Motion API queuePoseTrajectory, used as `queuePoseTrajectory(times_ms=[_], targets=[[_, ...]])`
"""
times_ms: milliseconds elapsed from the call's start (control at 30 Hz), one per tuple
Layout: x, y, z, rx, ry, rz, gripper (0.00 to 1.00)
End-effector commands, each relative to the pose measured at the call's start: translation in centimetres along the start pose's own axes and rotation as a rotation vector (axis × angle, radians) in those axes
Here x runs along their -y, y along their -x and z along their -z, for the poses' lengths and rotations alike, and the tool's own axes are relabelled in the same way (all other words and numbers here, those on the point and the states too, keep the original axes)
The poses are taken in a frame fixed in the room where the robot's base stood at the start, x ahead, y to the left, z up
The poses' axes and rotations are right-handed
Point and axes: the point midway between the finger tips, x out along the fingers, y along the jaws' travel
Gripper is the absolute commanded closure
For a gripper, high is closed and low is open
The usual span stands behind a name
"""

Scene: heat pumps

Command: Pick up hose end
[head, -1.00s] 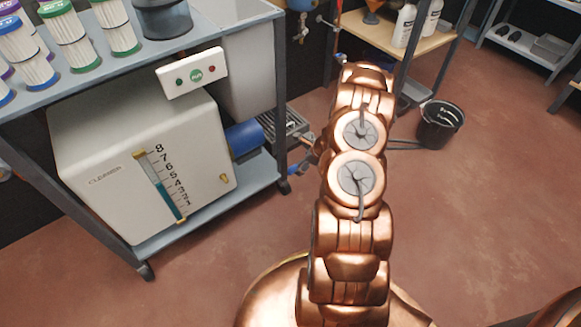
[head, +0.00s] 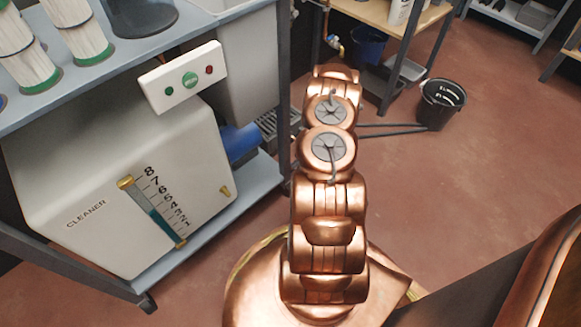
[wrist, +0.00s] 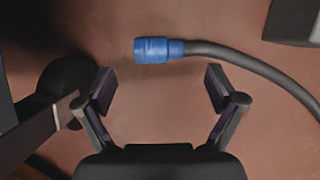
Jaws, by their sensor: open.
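The hose end is a blue ribbed fitting (wrist: 157,50) on a dark hose (wrist: 250,62), seen in the wrist view against the reddish floor. The hose curves away to the right. My gripper (wrist: 160,82) is open and empty, with its two fingers apart. The blue fitting shows just beyond the fingertips, roughly centred between them and a little to the left. I cannot tell the height between fingers and hose end. In the head view my copper arm hides the gripper, and the hose end is not seen there.
A white cleaner unit (head: 100,190) stands on a grey cart (head: 240,190) at left. A black bucket (head: 440,105) stands on the floor at right, with dark hoses running toward it. A wooden-topped table (head: 430,15) is behind. The floor at right is mostly clear.

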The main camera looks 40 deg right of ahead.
Motion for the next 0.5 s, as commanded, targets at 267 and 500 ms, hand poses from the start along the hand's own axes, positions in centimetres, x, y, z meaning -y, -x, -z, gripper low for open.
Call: queuePoseTrajectory(times_ms=[267,500], targets=[[-0.1,-2.4,-0.3,0.0,0.002,0.001,0.06],[-0.3,-4.8,-0.6,0.001,0.004,-0.001,0.06]])
